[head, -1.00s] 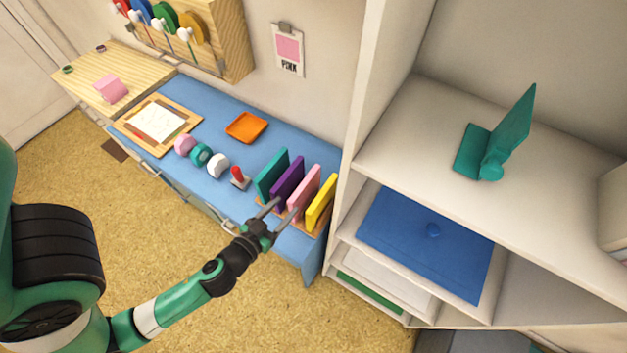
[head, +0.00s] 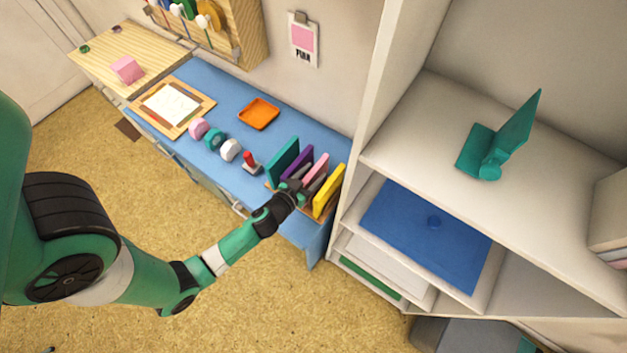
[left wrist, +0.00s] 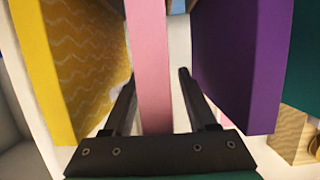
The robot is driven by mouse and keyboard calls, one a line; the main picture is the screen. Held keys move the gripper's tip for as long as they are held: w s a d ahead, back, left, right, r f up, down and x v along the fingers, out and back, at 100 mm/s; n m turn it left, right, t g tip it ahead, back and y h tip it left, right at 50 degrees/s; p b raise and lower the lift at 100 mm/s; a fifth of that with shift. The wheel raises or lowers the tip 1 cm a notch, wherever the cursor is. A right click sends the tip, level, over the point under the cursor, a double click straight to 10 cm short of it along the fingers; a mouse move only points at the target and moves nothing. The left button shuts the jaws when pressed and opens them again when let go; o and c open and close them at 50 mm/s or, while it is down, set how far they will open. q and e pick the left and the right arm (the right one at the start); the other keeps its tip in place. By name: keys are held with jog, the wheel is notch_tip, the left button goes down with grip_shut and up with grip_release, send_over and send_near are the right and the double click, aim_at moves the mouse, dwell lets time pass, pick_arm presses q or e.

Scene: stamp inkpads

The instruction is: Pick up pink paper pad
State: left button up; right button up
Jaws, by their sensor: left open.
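The pink paper pad (head: 318,166) stands upright in the wooden rack (head: 323,216), between the purple pad (head: 297,162) and the yellow pad (head: 328,193). My left gripper (head: 308,184) is at the near end of the pink pad, and its arm hides part of the rack. In the left wrist view the pink pad (left wrist: 149,60) runs between the two open fingers of my gripper (left wrist: 155,90). The yellow pad (left wrist: 65,70) is beside the left finger and the purple pad (left wrist: 237,60) beside the right finger. A gap shows between the pink pad and the right finger. My right gripper is not in view.
A teal pad (head: 282,160) stands at the rack's left end. A red-handled stamp (head: 251,163) is left of it. An orange tray (head: 259,114) lies behind on the blue counter. White shelving (head: 372,140) rises close on the right.

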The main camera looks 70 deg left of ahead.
pick_arm(q)
grip_shut()
dwell(1.4)
